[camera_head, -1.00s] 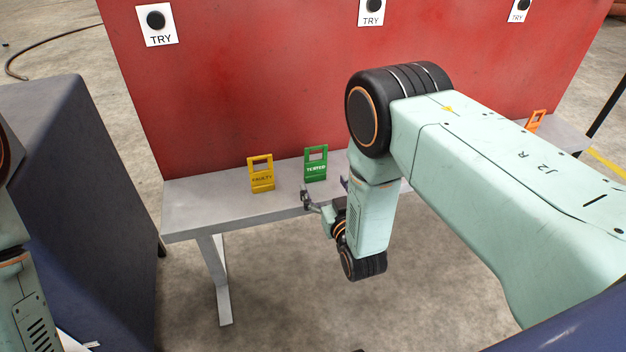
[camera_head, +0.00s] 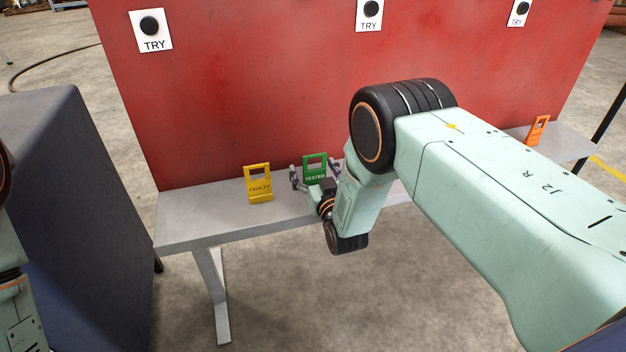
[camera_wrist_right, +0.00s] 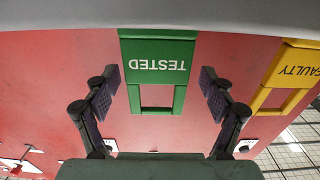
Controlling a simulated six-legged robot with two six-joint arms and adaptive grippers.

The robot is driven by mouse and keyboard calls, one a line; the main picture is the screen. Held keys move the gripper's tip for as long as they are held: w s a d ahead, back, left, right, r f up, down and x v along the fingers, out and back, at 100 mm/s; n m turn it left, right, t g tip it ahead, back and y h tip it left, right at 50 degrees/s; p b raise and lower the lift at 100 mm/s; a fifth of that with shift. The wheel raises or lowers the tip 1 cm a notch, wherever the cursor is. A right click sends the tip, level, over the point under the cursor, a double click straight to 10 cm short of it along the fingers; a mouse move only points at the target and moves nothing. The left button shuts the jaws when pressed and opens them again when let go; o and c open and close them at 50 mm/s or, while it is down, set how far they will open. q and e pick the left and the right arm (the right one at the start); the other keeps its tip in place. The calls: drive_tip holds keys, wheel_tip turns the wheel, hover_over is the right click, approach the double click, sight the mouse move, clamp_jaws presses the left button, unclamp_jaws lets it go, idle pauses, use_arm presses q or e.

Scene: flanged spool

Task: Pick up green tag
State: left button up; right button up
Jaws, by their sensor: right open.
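The green tag (camera_head: 315,170), marked TESTED, stands upright on the grey bench in front of the red panel. It also shows in the right wrist view (camera_wrist_right: 158,62), upside down. My right gripper (camera_head: 315,178) is open, with one finger on each side of the tag in the head view. In the right wrist view the open fingers (camera_wrist_right: 160,92) flank the tag, with a gap on each side. The right gripper's palm is partly hidden by its wrist in the head view. My left gripper does not show; only part of the left arm is at the left edge.
A yellow tag (camera_head: 259,186) marked FAULTY stands just left of the green tag, and shows in the wrist view too (camera_wrist_right: 290,75). An orange tag (camera_head: 537,131) stands at the bench's far right. The bench (camera_head: 195,215) is clear at its left end. The red panel (camera_head: 230,90) rises behind.

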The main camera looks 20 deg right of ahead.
drive_tip(key=shift+d+f, duration=0.1)
drive_tip(key=shift+d, duration=0.1)
drive_tip(key=shift+c, duration=1.6)
drive_tip(key=shift+a, duration=0.15)
drive_tip(key=c, duration=0.8)
drive_tip(key=shift+c, duration=0.2)
wheel_tip(320, 180, up, 10)
drive_tip(key=p, duration=0.3)
drive_tip(key=shift+p, duration=0.3)
drive_tip(key=s+a+r, duration=0.1)
drive_tip(key=s, duration=2)
drive_tip(key=shift+s+a+r, duration=0.2)
drive_tip(key=shift+a+r, duration=0.1)
